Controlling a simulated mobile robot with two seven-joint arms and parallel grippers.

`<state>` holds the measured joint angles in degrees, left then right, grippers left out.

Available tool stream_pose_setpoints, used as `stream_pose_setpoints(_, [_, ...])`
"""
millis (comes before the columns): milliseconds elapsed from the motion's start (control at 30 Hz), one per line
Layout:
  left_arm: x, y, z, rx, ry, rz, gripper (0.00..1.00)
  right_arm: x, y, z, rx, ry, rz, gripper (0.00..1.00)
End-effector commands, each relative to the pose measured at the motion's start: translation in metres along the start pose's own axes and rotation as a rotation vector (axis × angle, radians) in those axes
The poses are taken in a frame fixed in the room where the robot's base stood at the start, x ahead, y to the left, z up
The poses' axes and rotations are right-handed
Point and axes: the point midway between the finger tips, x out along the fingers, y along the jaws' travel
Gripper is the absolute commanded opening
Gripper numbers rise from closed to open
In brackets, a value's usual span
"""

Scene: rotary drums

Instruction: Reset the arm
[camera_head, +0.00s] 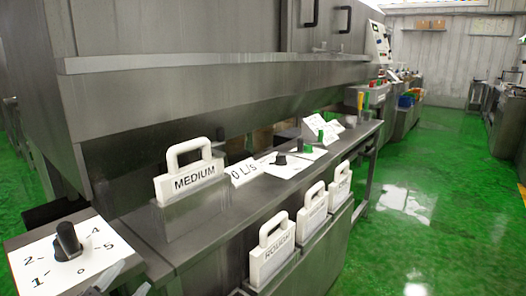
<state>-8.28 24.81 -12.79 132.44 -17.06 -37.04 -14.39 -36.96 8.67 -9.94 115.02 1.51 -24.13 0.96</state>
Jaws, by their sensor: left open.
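My left gripper (118,281) shows only in part at the bottom left edge of the head view, low in front of the dial panel's right corner. Its fingers are apart and I see nothing between them. Most of the left arm is out of the frame. My right gripper is not in view.
A white dial panel (35,262) with a black knob (68,240) is beside the left gripper. A MEDIUM plate (190,180) stands in a metal holder on the steel ledge. A ROUGH plate (272,254) and two others hang along the front. Green floor (440,200) at right is open.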

Motion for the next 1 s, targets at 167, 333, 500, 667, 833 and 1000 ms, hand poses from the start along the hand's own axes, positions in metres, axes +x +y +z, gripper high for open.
stream_pose_setpoints(167, [-0.045, 0.062, 0.061, -0.281, -0.357, 0.189, 0.54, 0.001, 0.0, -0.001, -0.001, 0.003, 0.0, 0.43])
stream_pose_setpoints(333, [-0.1, 0.112, 0.095, -0.471, -0.648, 0.34, 0.54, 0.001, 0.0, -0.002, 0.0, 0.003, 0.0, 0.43])
stream_pose_setpoints(500, [-0.15, 0.146, 0.108, -0.595, -0.864, 0.453, 0.54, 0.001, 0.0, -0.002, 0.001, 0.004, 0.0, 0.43])
stream_pose_setpoints(667, [-0.194, 0.168, 0.112, -0.681, -1.036, 0.543, 0.54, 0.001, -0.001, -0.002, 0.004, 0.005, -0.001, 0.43])
stream_pose_setpoints(833, [-0.198, 0.175, 0.11, -0.715, -1.049, 0.558, 0.54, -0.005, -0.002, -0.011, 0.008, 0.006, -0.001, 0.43])
stream_pose_setpoints(1000, [-0.182, 0.179, 0.11, -0.73, -0.966, 0.531, 0.54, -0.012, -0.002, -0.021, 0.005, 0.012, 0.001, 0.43])
